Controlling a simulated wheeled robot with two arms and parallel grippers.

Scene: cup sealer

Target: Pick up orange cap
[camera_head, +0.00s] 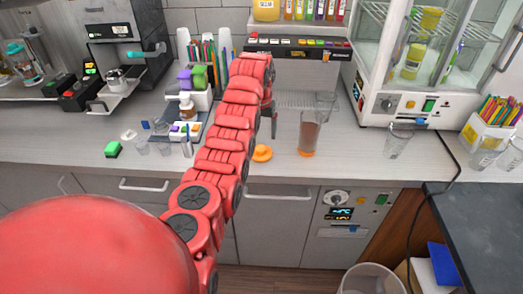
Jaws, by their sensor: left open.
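The orange cap (262,153) lies on the grey counter, just right of my red left arm and close to the counter's front edge. My left gripper (273,122) is at the far end of the arm and points down, behind and slightly right of the cap in the picture. It is open, and no object shows between its fingers, which are small and partly hidden by the arm. A clear cup with a brown drink (310,137) stands right of the cap. My right gripper does not show.
Empty clear cups (397,140) stand at right, below the glass cabinet (400,105). A bin (372,280) stands on the floor. Counter right of the drink is partly clear.

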